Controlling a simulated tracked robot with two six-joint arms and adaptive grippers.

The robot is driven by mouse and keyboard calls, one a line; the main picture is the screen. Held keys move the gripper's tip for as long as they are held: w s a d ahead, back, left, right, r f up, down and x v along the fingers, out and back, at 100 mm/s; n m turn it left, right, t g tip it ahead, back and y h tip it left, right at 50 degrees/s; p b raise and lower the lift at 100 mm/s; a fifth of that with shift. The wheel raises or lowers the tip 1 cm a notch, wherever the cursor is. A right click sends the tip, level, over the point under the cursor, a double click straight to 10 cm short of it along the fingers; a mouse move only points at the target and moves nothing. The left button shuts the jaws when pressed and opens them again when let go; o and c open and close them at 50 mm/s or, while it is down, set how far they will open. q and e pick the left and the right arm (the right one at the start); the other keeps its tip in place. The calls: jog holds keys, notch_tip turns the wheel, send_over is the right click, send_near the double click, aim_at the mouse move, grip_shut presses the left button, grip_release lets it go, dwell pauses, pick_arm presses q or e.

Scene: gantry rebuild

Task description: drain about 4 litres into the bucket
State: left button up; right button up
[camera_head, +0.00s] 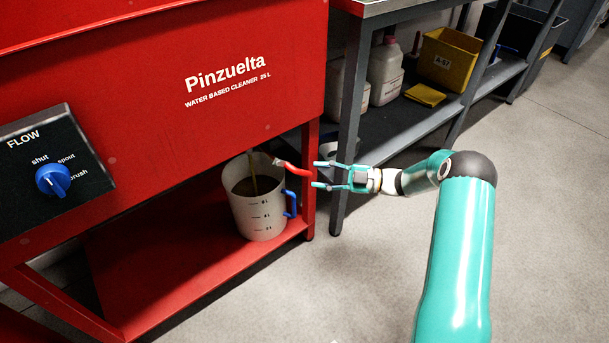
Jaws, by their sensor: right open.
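The bucket (262,217) is a pale measuring jug with a blue handle (291,203) and litre marks on its front. It stands upright on the red lower shelf under the red cleaner tank (200,110). A thin brownish stream (253,181) falls into it, and brown liquid shows inside; its level against the marks is hard to read. A red lever (293,169) sits at the drain just above the bucket's right rim. My right gripper (317,174) is open and empty, its fingertips just right of the lever's end. My left gripper is out of view.
A blue flow knob (53,180) is on the tank's black panel, marked shut, spout and brush; its exact setting is unclear. A grey bench (352,95) at right holds jugs (386,72), a yellow bin (449,62) and a yellow cloth (425,95). The floor at right is clear.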

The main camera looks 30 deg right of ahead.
aim_at(306, 173)
jog(key=b+x, duration=0.1)
jog(key=x, duration=0.4)
jog(key=shift+w, duration=0.1)
grip_shut()
